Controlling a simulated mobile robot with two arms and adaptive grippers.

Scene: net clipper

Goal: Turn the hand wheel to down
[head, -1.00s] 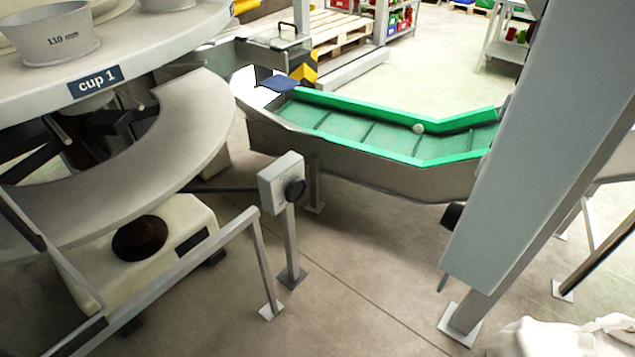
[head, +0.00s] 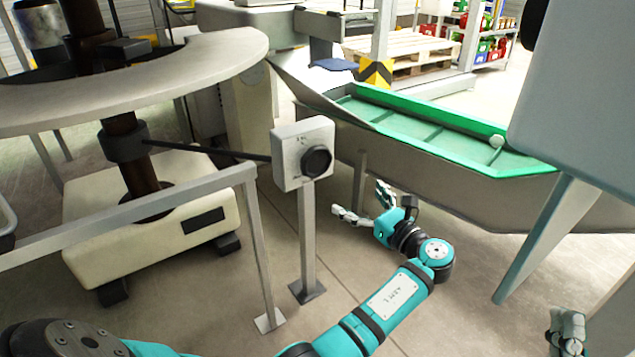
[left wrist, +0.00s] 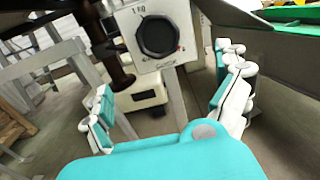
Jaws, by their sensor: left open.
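The hand wheel is a round black knob (head: 317,161) on the front of a grey box (head: 291,150) atop a grey post. In the left wrist view the knob (left wrist: 158,36) is at the upper middle, with small markings around it and a red dot at lower right. I cannot tell which way it is set. My left gripper (head: 362,202) is open and empty, apart from the knob, lower and to its right in the head view. Its two fingers (left wrist: 167,80) are spread wide. What seems to be my right gripper (head: 567,325) shows partly at the bottom right edge.
A thin dark rod (head: 208,152) runs from the box to a brown column. A grey rail (head: 150,208) stands left of the post. A green-edged trough (head: 450,154) lies behind and right. A large pale panel (head: 580,95) fills the upper right.

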